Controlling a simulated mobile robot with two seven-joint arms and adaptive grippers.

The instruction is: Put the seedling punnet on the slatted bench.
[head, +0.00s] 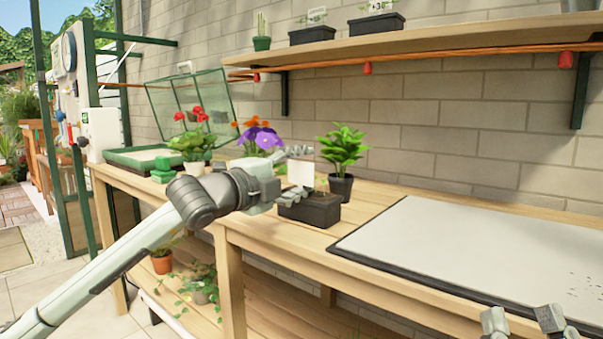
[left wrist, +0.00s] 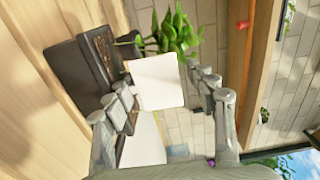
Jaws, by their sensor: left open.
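The seedling punnet (head: 312,210), a black tray with dark soil and a blank white label (head: 301,173), stands on the wooden bench (head: 262,228). My left gripper (head: 296,176) is at the punnet, open, with its fingers on either side of the label. In the left wrist view the label (left wrist: 157,84) shows between the fingertips (left wrist: 163,80), with the black punnet (left wrist: 75,72) to their left. I cannot tell whether a finger touches it. My right gripper (head: 521,320) shows only its fingertips, apart and empty, at the bottom right.
A leafy plant in a black pot (head: 340,187) stands close behind the punnet. Flowering pots (head: 194,168) stand to the left, near a green glazed frame (head: 190,98). A large white board with a dark edge (head: 450,245) lies to the right. A wall shelf (head: 420,42) holds more punnets (head: 376,25).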

